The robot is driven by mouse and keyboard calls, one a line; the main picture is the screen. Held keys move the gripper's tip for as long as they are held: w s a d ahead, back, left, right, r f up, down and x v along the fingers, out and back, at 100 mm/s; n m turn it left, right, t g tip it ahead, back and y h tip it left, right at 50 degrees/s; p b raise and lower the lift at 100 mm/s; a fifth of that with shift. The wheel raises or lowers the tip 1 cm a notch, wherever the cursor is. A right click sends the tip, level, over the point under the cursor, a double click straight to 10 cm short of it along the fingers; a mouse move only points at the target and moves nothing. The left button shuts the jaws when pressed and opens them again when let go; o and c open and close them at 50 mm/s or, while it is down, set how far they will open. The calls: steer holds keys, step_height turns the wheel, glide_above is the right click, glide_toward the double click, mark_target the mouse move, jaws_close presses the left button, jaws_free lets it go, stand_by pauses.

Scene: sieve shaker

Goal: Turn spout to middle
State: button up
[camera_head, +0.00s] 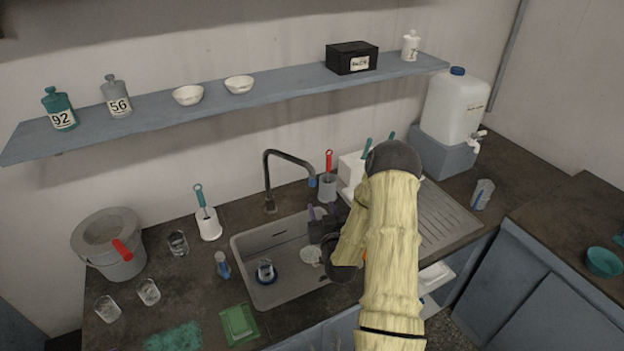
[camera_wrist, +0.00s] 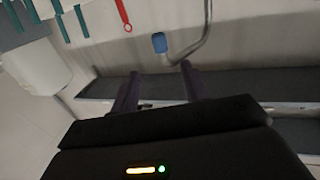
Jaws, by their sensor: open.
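The dark curved tap spout (camera_head: 290,156) rises from its base behind the sink (camera_head: 238,258). In the head view it reaches to the right and ends in a blue tip (camera_head: 312,181). My gripper (camera_head: 321,211) is open and empty, just below and slightly right of the blue tip. In the wrist view the blue tip (camera_wrist: 159,43) and part of the grey spout (camera_wrist: 204,35) lie beyond my open fingers (camera_wrist: 158,76), apart from them. My arm hides the right part of the sink.
A red-handled brush in a grey holder (camera_head: 327,187) stands close behind the gripper. A white box (camera_head: 352,168) is right of it. A beaker (camera_head: 265,270) sits in the sink. The blue-grey shelf (camera_head: 222,100) runs above the tap.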

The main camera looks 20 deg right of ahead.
mark_target(313, 183)
steer(key=p+x, duration=0.4)
steer(key=x, duration=1)
jaws_close()
